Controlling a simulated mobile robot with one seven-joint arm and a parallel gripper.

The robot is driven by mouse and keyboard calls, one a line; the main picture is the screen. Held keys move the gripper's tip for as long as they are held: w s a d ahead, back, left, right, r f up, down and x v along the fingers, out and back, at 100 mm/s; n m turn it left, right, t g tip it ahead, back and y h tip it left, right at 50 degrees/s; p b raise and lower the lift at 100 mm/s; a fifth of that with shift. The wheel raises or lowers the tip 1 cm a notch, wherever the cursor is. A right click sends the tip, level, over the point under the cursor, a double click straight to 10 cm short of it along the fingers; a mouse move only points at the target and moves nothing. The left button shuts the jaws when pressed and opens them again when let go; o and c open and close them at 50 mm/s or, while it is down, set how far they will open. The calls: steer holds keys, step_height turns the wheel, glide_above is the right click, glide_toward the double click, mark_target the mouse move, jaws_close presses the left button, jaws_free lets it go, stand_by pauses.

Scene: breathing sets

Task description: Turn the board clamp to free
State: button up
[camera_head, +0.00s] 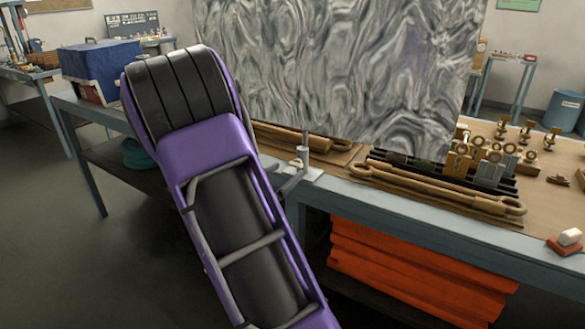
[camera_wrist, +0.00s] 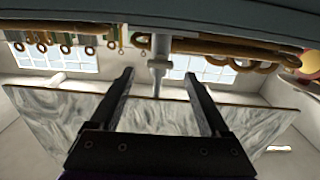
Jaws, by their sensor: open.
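A large grey marbled board (camera_head: 340,70) stands upright at the workbench. The board clamp (camera_head: 304,158), a pale metal post on a small plate, sits at the bench's front edge by the board's lower side. In the wrist view, which looks upside down, the clamp (camera_wrist: 157,66) shows between my fingers, and the board (camera_wrist: 60,115) lies behind them. My gripper (camera_wrist: 158,74) is open, with one dark finger on each side of the clamp in the picture. Whether the fingers touch it I cannot tell. In the head view my purple arm hides the gripper and part of the clamp's handle.
Brown rods with ring ends (camera_head: 435,190) lie along the bench front (camera_head: 430,225). Several ringed tools (camera_head: 490,155) stand in a dark rack at right. A white-and-red item (camera_head: 568,242) is at the right edge. Orange stacked material (camera_head: 410,275) lies below. Floor at left is clear.

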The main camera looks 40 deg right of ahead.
mark_target(294, 165)
steer(key=shift+x, duration=2.05)
jaws_close()
